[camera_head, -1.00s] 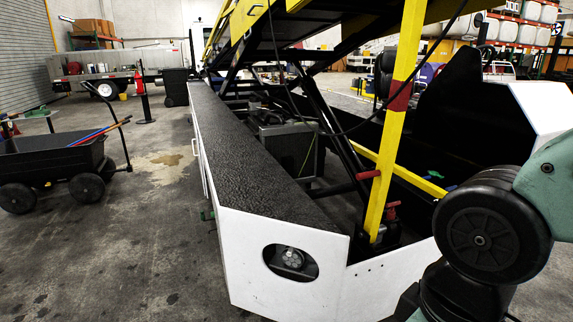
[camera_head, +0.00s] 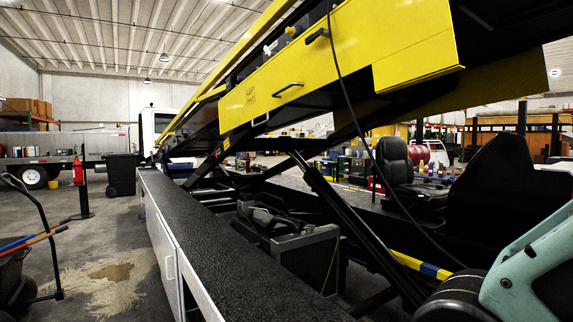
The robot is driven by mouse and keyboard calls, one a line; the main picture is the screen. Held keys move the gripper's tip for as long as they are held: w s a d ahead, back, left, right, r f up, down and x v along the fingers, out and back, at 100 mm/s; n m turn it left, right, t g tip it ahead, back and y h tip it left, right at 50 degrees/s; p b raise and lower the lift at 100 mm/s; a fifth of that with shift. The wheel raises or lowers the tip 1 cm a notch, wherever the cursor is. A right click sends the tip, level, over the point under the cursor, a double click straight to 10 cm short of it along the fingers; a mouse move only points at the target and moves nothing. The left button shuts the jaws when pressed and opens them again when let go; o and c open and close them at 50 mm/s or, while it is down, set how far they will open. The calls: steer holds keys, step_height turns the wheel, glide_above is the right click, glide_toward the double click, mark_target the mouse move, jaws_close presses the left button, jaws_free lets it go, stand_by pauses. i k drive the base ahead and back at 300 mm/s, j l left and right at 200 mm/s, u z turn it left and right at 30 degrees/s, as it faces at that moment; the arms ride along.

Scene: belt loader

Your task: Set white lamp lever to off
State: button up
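The belt loader's raised yellow side panel (camera_head: 340,65) crosses the upper part of the head view. Along its top edge is a small black lever or handle (camera_head: 317,36), with a yellow knob (camera_head: 290,31) and a small pale part (camera_head: 271,47) to its left. I cannot tell whether any of these is the white lamp lever, and no label is readable. A black grab handle (camera_head: 288,87) is lower on the panel. My gripper is out of view; only part of my arm shows at the lower right.
The loader's black-topped white side deck (camera_head: 205,250) runs along the lower middle. A black seat (camera_head: 398,165) stands to the right, and a black cable (camera_head: 352,120) hangs in front. A cart (camera_head: 18,275) is at the left, with open floor between it and the deck.

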mark_target(270, 53)
steer(key=i+j, duration=0.2)
steer(key=j, duration=0.15)
steer(key=i+j, duration=0.2)
steer(key=j, duration=0.2)
steer(key=i+j, duration=0.2)
steer(key=j, duration=0.15)
steer(key=i+j, duration=0.15)
steer(key=j, duration=0.2)
steer(key=i+j, duration=0.15)
steer(key=j, duration=0.25)
steer(key=i+j, duration=0.1)
steer(key=j, duration=0.25)
steer(key=i+j, duration=0.15)
steer(key=j, duration=0.2)
steer(key=i+j, duration=0.25)
steer(key=i, duration=0.15)
steer(key=i+j, duration=0.25)
steer(key=i, duration=0.2)
steer(key=i+j, duration=0.25)
steer(key=i, duration=0.15)
steer(key=i+j+u, duration=0.1)
steer(key=i+j, duration=0.15)
steer(key=i, duration=0.15)
